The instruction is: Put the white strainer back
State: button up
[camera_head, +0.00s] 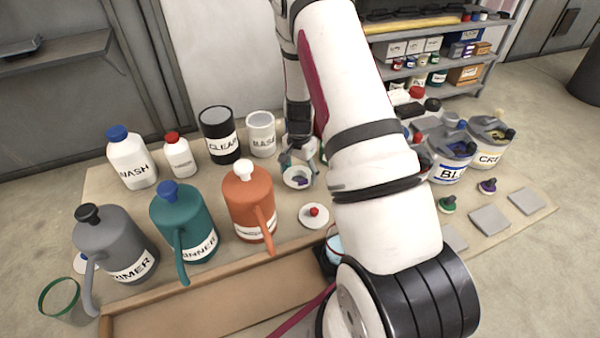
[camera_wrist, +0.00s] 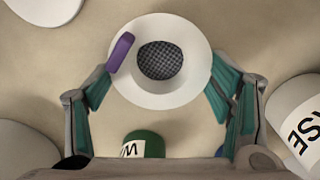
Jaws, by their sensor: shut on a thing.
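The white strainer (camera_wrist: 193,82) is a white ring with a dark mesh middle and a purple tab on its left side. My gripper (camera_wrist: 161,88) is shut on it, with one finger at the left edge by the tab and one at the right edge. In the head view the strainer (camera_head: 297,180) shows under my gripper (camera_head: 299,164), behind and right of the orange jug. Its height over the table is hard to tell. My arm hides part of the table behind and to the right of it.
A white lid with a red knob (camera_head: 314,216) lies in front. The orange jug (camera_head: 249,205), a teal jug (camera_head: 184,222) and a white cup (camera_head: 261,135) stand to the left. A green-topped container (camera_wrist: 144,144) is below in the wrist view. Labelled tins (camera_head: 449,160) stand right.

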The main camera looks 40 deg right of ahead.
jog(key=shift+f, duration=0.2)
jog(key=shift+f, duration=0.15)
jog(key=o, duration=1)
